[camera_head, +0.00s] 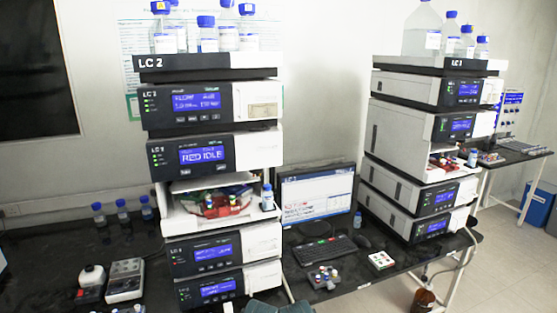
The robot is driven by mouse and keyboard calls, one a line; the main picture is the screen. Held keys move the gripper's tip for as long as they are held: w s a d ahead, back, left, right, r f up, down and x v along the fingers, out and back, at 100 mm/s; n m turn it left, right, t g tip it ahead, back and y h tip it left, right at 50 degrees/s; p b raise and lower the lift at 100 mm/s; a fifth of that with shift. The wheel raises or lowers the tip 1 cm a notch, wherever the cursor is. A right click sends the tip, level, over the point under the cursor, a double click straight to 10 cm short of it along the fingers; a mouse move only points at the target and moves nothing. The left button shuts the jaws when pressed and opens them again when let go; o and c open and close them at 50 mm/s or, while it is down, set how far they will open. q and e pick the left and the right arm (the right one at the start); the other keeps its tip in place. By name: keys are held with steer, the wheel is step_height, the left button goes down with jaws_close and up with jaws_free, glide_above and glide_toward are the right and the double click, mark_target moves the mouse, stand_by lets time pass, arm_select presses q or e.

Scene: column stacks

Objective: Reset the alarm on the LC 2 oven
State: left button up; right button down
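The LC 2 stack (206,64) stands left of centre, with its name on the top tray. Below the tray are two modules with lit blue screens, an upper one (197,102) and one with large text that seems to read "RED IDLE" (203,155). Under them is an open bay (220,204) with coloured items inside. Two lower modules also have blue screens, one (213,252) above the other (217,289). I cannot tell from the labels which module is the oven, and no alarm text is readable.
A similar LC 3 stack (453,62) stands to the right. Between them are a monitor (317,197), keyboard (326,251), and a vial rack (324,279). Small devices (124,280) and blue-capped bottles (122,211) stand left. A brown bottle (422,300) stands on the floor.

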arm_select(q)
jaws_close()
stand_by(0.3)
stand_by(1.5)
